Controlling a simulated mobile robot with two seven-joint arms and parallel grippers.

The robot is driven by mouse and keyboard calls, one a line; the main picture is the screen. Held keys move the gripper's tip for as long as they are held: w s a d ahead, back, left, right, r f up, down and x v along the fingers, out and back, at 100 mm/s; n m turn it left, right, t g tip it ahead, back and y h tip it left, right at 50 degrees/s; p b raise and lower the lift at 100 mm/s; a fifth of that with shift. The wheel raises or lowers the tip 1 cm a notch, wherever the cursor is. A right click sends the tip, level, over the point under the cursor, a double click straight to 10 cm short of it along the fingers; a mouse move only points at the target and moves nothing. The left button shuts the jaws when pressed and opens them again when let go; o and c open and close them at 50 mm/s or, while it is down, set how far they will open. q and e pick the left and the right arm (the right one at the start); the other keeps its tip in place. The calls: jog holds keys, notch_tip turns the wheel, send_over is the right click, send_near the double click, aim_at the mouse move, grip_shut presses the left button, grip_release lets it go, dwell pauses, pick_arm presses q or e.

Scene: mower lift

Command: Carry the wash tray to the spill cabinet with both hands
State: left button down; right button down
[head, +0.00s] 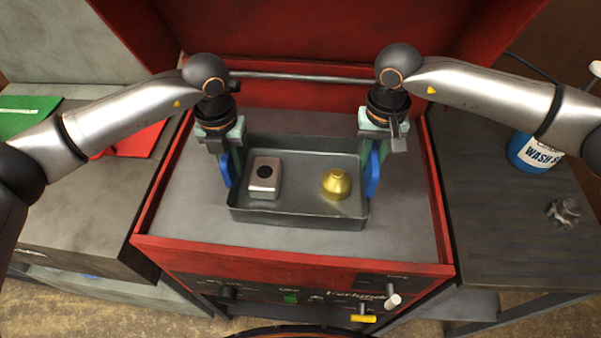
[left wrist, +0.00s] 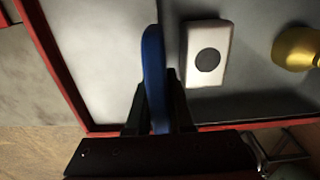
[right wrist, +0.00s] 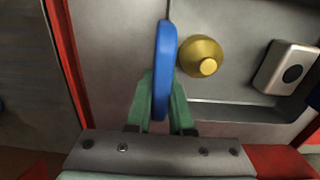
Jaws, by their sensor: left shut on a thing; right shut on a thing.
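The wash tray (head: 300,215) is a grey rectangular tray with a blue handle at each short side. It looks level, over the grey top of a red cabinet (head: 290,258); I cannot tell whether it touches that top. In it are a pale metal block with a dark round spot (head: 264,178) at left and a brass bulb-shaped part (head: 337,184) at right. My left gripper (head: 230,160) is shut on the left handle (left wrist: 153,60). My right gripper (head: 372,150) is shut on the right handle (right wrist: 166,55). Which unit is the spill cabinet is not clear.
The red cabinet has raised rims, an upright red back panel (head: 290,45) and a metal bar (head: 300,77) behind the tray. A dark bench (head: 500,225) at right holds a blue-and-white tub (head: 535,150) and a small metal part (head: 563,211). A grey bench (head: 75,215) stands at left.

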pick_arm(q)
jog(key=shift+w+r, duration=0.1)
jog(key=shift+r, duration=0.1)
pick_arm(e)
jog(key=shift+w+r, duration=0.1)
jog(key=shift+r, duration=0.15)
